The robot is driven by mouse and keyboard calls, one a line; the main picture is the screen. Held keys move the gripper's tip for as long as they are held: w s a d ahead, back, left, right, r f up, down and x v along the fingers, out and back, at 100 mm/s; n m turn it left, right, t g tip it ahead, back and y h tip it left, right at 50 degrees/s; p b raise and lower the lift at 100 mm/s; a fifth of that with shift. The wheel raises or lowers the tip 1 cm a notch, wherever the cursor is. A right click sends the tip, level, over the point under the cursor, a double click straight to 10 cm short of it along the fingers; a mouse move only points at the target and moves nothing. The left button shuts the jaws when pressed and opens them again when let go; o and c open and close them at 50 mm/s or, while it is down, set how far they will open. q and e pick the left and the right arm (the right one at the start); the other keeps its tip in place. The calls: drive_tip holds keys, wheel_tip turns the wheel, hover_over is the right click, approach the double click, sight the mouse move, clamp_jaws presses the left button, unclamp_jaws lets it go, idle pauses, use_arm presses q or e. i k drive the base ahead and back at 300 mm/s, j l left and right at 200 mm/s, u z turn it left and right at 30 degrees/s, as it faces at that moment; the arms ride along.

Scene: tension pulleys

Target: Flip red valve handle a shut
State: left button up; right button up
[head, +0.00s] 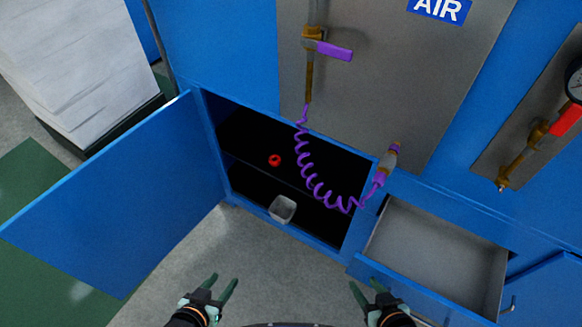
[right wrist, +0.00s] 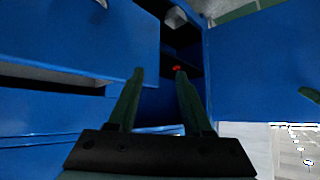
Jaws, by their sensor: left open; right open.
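A red valve handle (head: 566,119) sits on a brass valve and pipe at the right edge of the head view, below a pressure gauge (head: 575,82). It points up and right; I cannot tell its exact angle to the pipe. Which handle is "a" is not marked. My left gripper (head: 222,281) is open and empty at the bottom of the head view, far from the handle. My right gripper (head: 365,284) is open and empty, low and well left of the handle. In the right wrist view my right gripper (right wrist: 158,74) has its fingers apart with nothing between them.
A purple handle (head: 334,51) sits on another pipe, with a purple coiled hose (head: 310,175) below. The blue cabinet door (head: 120,200) and a drawer (head: 435,255) stand open. A red ring (head: 274,160) and small clear container (head: 282,209) are in the cabinet.

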sight(574, 113)
drive_tip(key=z, duration=1.5)
